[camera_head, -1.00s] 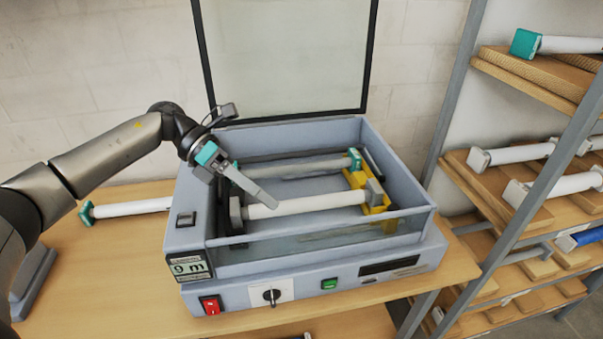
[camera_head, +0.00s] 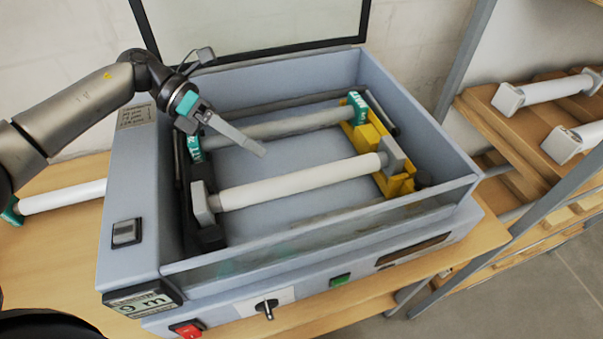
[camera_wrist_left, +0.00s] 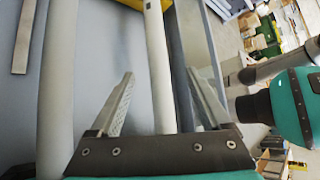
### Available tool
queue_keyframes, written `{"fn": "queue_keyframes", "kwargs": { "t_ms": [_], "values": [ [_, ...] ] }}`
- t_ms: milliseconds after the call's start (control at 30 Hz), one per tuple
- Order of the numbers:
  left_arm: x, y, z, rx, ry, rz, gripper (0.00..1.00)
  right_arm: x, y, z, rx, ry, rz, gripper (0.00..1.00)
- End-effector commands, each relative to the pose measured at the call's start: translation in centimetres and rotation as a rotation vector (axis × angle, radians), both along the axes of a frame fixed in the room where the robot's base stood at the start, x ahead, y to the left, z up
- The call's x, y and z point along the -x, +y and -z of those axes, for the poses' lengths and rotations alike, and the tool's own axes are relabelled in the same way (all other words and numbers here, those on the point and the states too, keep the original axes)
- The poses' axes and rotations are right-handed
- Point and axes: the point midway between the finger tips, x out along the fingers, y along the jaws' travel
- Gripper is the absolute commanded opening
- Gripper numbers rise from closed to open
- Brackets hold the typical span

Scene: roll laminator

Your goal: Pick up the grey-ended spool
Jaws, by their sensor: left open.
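The grey-ended spool (camera_head: 300,182) is a white roll with light grey end blocks. It lies across the front part of the open laminator (camera_head: 130,215), its right end at a yellow holder (camera_head: 400,185). My left gripper (camera_head: 262,152) is open and empty. In the head view its finger shows over the gap behind this spool, apparently above it. In the left wrist view a white roll (camera_wrist_left: 157,60), apparently the grey-ended spool, runs between the open fingers (camera_wrist_left: 159,74). My right gripper is not in view.
A teal-ended spool (camera_head: 280,124) lies parallel behind. The laminator's walls and clear front panel (camera_head: 330,228) surround both rolls, and its lid (camera_head: 250,20) is raised. Another teal-ended roll (camera_head: 62,197) lies on the table at left. Shelves with white spools (camera_head: 545,90) stand at right.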

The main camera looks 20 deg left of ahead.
Motion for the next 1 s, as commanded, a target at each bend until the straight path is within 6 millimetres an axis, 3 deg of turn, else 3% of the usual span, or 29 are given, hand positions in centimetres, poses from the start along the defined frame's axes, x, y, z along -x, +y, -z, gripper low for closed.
{"fn": "queue_keyframes", "kwargs": {
  "t_ms": [100,233,467,800,1000],
  "values": [
    [0.2,-2.4,1.1,0.004,0.003,0.004,0.81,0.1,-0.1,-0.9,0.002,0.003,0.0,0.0],
    [0.2,-4.2,2.3,0.003,0.001,0.001,0.81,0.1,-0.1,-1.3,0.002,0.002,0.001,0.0],
    [0.2,-5.5,3.3,0.002,0.001,0.0,0.81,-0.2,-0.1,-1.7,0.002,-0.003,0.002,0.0],
    [0.1,-9.2,5.7,0.002,0.0,0.0,0.81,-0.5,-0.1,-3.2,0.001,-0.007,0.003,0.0],
    [0.1,-9.5,6.1,0.0,-0.001,-0.001,0.81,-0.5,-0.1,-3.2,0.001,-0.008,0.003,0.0]
  ]
}}
